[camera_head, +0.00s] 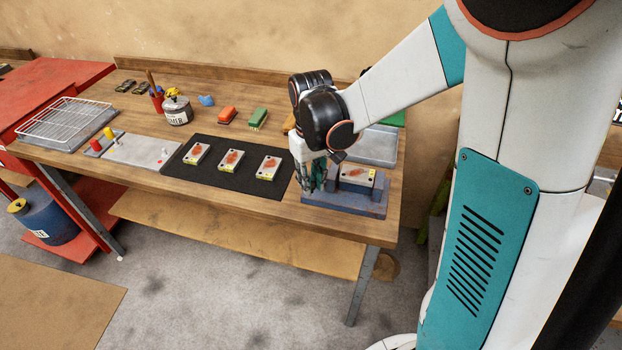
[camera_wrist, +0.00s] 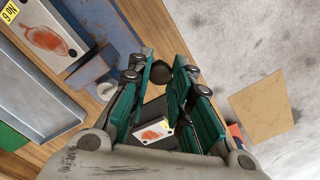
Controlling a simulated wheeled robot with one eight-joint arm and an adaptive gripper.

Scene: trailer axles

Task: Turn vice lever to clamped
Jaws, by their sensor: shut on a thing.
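The blue-grey vice (camera_head: 345,206) sits at the right front of the workbench, with a white plate with an orange-red patch (camera_head: 357,176) between its jaws. In the wrist view the vice (camera_wrist: 96,66) and its plate (camera_wrist: 48,36) are at upper left. My gripper (camera_head: 312,180) is low at the left side of the vice, pointing down. In the wrist view a dark round lever knob (camera_wrist: 161,70) lies between the fingertips of my gripper (camera_wrist: 163,76), which are shut on it. The lever's shaft and the angle it stands at are hidden.
A black mat (camera_head: 212,181) with three similar plates lies left of the vice. A grey tray (camera_head: 377,146) stands behind it. Red and green brushes (camera_head: 258,118), a tin (camera_head: 177,110) and a wire rack (camera_head: 66,121) are farther left. The bench's front edge is close to the vice.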

